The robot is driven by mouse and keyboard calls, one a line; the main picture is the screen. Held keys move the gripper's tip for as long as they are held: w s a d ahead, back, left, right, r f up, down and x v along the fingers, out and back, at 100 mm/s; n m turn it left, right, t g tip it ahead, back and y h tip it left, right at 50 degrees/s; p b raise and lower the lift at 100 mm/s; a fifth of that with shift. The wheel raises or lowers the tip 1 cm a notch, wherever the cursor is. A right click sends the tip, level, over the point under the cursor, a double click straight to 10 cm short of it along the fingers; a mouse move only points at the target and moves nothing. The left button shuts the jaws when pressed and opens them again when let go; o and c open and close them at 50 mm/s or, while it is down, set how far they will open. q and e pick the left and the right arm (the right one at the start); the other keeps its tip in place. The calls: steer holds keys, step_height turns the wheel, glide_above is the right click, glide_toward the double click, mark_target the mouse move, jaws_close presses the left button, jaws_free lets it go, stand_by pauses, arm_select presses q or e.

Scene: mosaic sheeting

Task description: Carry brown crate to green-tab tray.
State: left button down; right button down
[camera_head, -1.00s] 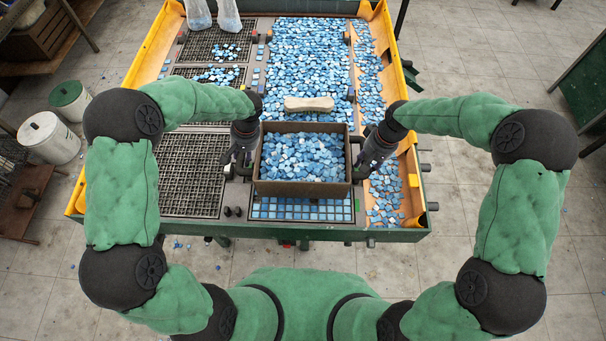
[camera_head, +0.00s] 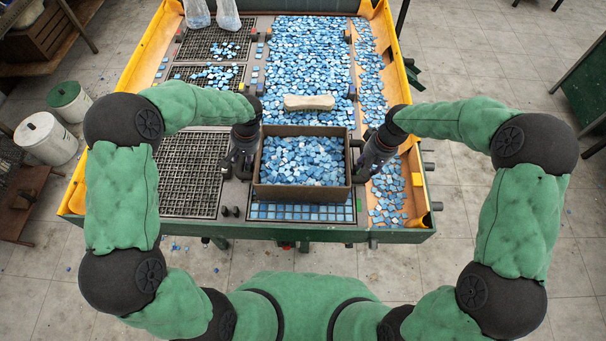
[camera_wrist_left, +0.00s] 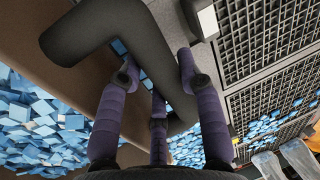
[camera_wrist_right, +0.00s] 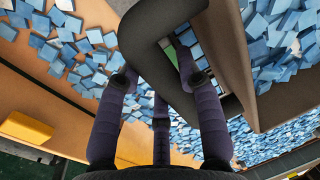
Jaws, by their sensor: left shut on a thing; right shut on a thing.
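My right gripper (camera_head: 366,158) is shut on the right handle (camera_wrist_right: 150,28). The crate looks level.
A pale brush-like block (camera_head: 309,102) lies just behind the crate on the tile bed (camera_head: 310,60). An empty dark grid tray (camera_head: 188,175) is left of the crate. Other grid trays with some tiles lie farther back left. A yellow-edged channel (camera_head: 412,185) with tiles runs on the right.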

arm_select(q)
steer(key=shift+w+f+b, duration=0.15)
steer(key=shift+f+b, duration=0.15)
steer(key=shift+b, duration=0.1)
arm_select(e)
steer(key=shift+w+f, duration=0.1)
steer(key=shift+f, duration=0.25)
arm_select(q)
steer(key=c, duration=1.1)
jaws_free()
steer(key=shift+f, duration=0.15)
arm_select(e)
steer(key=c, duration=1.1)
jaws_free()
steer(key=shift+f, duration=0.15)
arm_select(q)
steer(key=shift+o, duration=1.4)
steer(key=shift+s, duration=0.25)
arm_select(e)
steer(key=shift+o, duration=1.4)
steer(key=shift+s, duration=0.2)
arm_select(q)
steer(key=v, duration=1.2)
arm_select(e)
step_height(320, 180, up, 12)
steer(key=d, duration=0.2)
steer(key=shift+d+f, duration=0.1)
